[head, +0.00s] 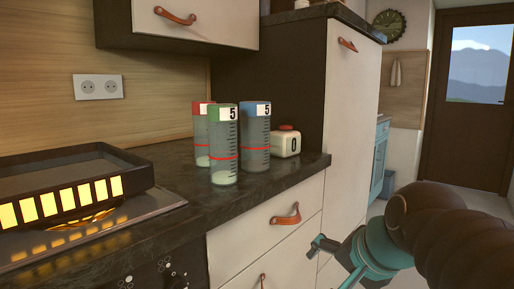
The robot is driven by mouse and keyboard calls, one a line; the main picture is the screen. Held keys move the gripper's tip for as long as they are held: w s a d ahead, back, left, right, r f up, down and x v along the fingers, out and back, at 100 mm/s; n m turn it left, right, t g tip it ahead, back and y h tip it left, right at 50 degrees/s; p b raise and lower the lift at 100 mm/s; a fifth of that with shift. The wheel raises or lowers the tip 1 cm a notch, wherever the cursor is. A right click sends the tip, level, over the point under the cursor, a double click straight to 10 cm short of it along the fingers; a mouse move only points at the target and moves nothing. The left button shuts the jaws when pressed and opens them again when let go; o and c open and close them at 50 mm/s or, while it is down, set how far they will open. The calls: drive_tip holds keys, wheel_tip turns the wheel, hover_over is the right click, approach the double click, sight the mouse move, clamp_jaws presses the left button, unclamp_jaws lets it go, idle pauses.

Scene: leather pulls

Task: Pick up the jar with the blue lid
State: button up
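The blue-tinted tall jar (256,138) stands upright on the dark counter, with a white "5" label and a red line round it. Its top band is blue. It stands behind and right of a similar green-topped jar (223,146), which hides a little of its left side. A red-topped jar (201,135) stands at the left, partly hidden by the green one. My gripper (333,263) is at the lower right, in front of the drawers and below the counter top, well apart from the jars. Its fingers look spread, with nothing between them.
A small white jar (286,142) with a red lid and a "0" stands just right of the blue jar. The counter (190,205) ends at a tall cabinet (340,120). A dark tray (65,180) with glowing slots sits on the hob at left. A wall cabinet overhangs above.

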drive_tip(key=w+a+r+m+t+y+b, duration=0.2)
drive_tip(key=w+a+r+m+y+b, duration=0.1)
drive_tip(key=w+r+m, duration=0.8)
drive_tip(key=m+t+y+b, duration=0.2)
drive_tip(key=m+y+b, duration=0.15)
drive_tip(key=m, duration=0.45)
approach(265, 125)
drive_tip(key=shift+m+y, duration=0.3)
drive_tip(key=shift+y, duration=0.05)
drive_tip(key=x, duration=0.9)
drive_tip(key=shift+w+d+f+b, duration=0.1)
drive_tip(key=shift+d+f+b, duration=0.1)
drive_tip(key=shift+b, duration=0.1)
drive_tip(key=shift+b+x, duration=0.5)
drive_tip(key=shift+x, duration=2.05)
drive_tip(key=c, duration=1.7)
